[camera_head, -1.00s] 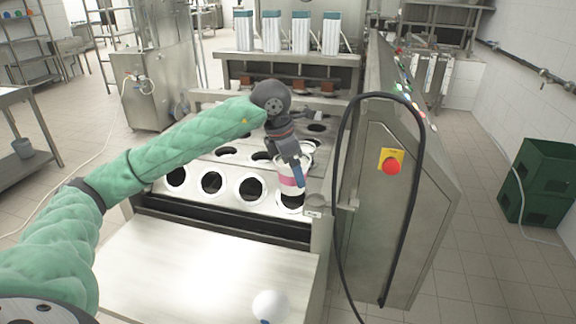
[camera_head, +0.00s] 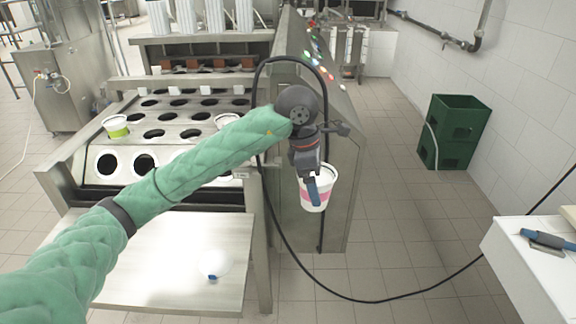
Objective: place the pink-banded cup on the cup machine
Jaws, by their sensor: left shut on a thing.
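The pink-banded cup (camera_head: 322,196) is white with a pink band and hangs nearly upright in the air. My left gripper (camera_head: 313,190) is shut on it, with a blue finger against the cup's near side. The cup machine (camera_head: 180,121) is a steel plate with rows of round holes, to the left of the cup. The cup appears to the right of the plate's right edge, in front of the side cabinet (camera_head: 333,130). My right gripper is not in view.
A green-banded cup (camera_head: 116,127) and a pale cup (camera_head: 226,121) stand in the plate's holes. A black cable (camera_head: 290,275) loops beside the cabinet. A white rounded object (camera_head: 212,263) lies on the front shelf (camera_head: 150,265). Green crates (camera_head: 452,130) stand right; a white table edges in.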

